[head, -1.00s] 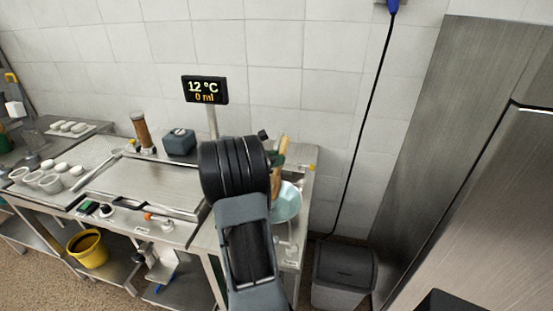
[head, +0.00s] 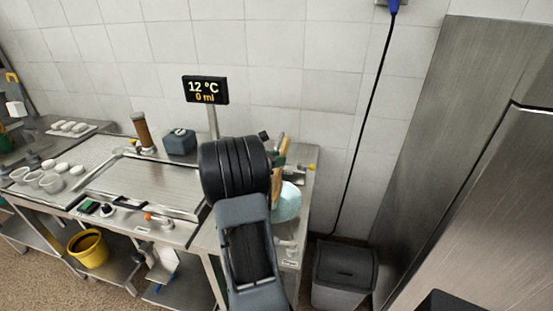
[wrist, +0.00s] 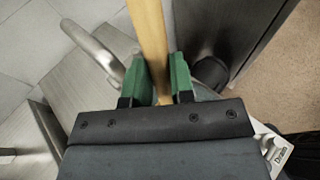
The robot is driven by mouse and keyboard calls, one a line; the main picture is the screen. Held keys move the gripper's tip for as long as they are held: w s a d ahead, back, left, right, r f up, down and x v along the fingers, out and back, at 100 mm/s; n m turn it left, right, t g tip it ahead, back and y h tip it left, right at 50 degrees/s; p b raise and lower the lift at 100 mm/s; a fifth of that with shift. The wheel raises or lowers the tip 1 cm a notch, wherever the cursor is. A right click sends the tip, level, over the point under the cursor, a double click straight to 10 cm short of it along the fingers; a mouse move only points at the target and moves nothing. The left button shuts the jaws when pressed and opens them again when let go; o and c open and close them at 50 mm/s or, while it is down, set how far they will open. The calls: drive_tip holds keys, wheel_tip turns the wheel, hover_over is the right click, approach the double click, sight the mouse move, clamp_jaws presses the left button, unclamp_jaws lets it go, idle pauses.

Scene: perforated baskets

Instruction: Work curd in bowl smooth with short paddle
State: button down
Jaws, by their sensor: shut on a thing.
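My gripper (wrist: 160,85) has green fingers and is shut on the wooden handle of the paddle (wrist: 148,30) in the wrist view. In the head view the paddle (head: 286,148) shows as a light wooden strip beside my arm, above the bowl. The pale blue bowl (head: 289,203) stands on the right end of the steel counter, partly hidden by my arm. The curd and the paddle's lower end are hidden, so I cannot tell whether they touch.
The display (head: 206,90) reads 12 °C and 0 ml. A faucet-like curved metal piece (wrist: 92,45) is close to the gripper. A grey bin (head: 344,275) stands on the floor right of the counter. A yellow bucket (head: 89,248) sits on the lower shelf.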

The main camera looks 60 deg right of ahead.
wheel_tip(320, 180, up, 9)
drive_tip(key=p, duration=0.7)
idle(0.5)
